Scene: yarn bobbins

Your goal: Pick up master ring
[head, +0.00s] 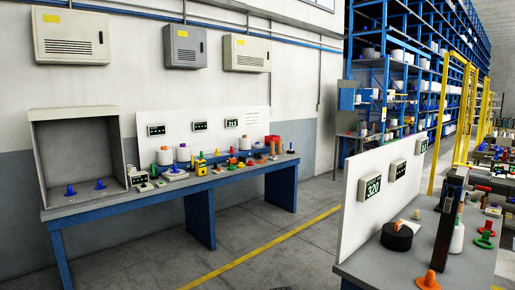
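I cannot tell for sure which thing is the master ring; small items are hard to make out at this size. A thick black round disc (397,236) lies on the near right bench, with a small pale and orange piece (400,225) on top. Flat green (484,240) and red (487,225) pieces with raised middles lie at the right of that bench. I cannot make out my gripper in the head view.
The near right bench (425,270) also bears a dark upright post (447,222), a white bobbin (458,237) and an orange peg (429,281). A long blue-framed bench (95,212) with several bobbins stands along the wall. Grey floor (250,255) lies clear between the benches.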

